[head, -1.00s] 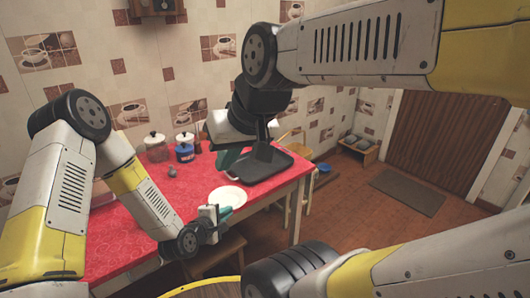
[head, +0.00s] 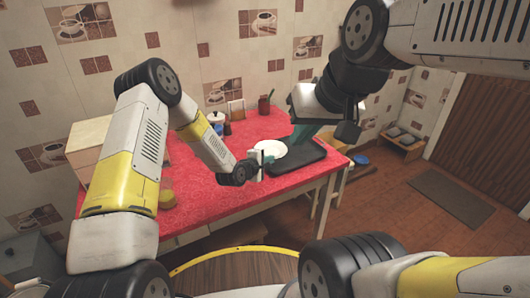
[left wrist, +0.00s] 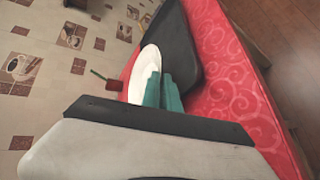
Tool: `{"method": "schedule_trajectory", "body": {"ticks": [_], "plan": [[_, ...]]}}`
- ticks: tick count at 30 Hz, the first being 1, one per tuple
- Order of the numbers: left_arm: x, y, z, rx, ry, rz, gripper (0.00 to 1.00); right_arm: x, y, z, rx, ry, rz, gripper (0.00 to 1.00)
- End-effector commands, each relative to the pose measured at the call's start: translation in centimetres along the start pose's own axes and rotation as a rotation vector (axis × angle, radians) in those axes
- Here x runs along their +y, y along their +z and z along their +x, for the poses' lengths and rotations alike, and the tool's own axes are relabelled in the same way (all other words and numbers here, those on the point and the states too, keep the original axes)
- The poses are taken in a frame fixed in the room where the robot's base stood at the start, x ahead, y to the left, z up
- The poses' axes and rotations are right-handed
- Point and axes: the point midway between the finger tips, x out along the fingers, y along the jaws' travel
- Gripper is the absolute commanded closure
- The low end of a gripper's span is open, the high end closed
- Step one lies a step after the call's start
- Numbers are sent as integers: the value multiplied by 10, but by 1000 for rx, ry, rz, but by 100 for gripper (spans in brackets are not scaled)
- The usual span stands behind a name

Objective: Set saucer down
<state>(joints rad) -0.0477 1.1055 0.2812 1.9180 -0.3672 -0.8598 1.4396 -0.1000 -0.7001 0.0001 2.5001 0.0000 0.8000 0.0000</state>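The white saucer (head: 272,147) is at the tray's left side above the red counter, tilted in the left wrist view (left wrist: 145,68). My left gripper (head: 262,157) is at its near rim; its teal fingers (left wrist: 162,92) close on the rim. The dark tray (head: 290,163) lies at the counter's right end, and the saucer overlaps its left part in view. I cannot tell whether the saucer touches the tray or the cloth.
The red counter (head: 215,190) has free room left of the saucer. At its back stand a blue-and-white jar (head: 215,119), a dark bottle (head: 227,128) and a dark red vase (head: 264,105). A low bench (head: 402,142) is by the right wall.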

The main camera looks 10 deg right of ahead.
Motion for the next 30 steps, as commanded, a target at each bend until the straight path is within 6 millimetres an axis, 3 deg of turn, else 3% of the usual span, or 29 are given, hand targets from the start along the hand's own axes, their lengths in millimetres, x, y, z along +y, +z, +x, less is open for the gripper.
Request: {"method": "schedule_trajectory", "body": {"ticks": [3, 10, 16, 30], "plan": [[6, -4, 16, 0, 2, 2, 100, 0, 0, 0, 0, 0, 0, 100], [12, -8, 31, 0, 2, 1, 100, 0, 0, 0, 0, 0, 0, 100], [-18, -14, 42, -1, -2, 1, 100, 0, 0, 0, 0, 0, 0, 100], [-26, -16, 45, 0, 0, 0, 100, 0, 0, 0, 0, 0, 0, 100]]}}
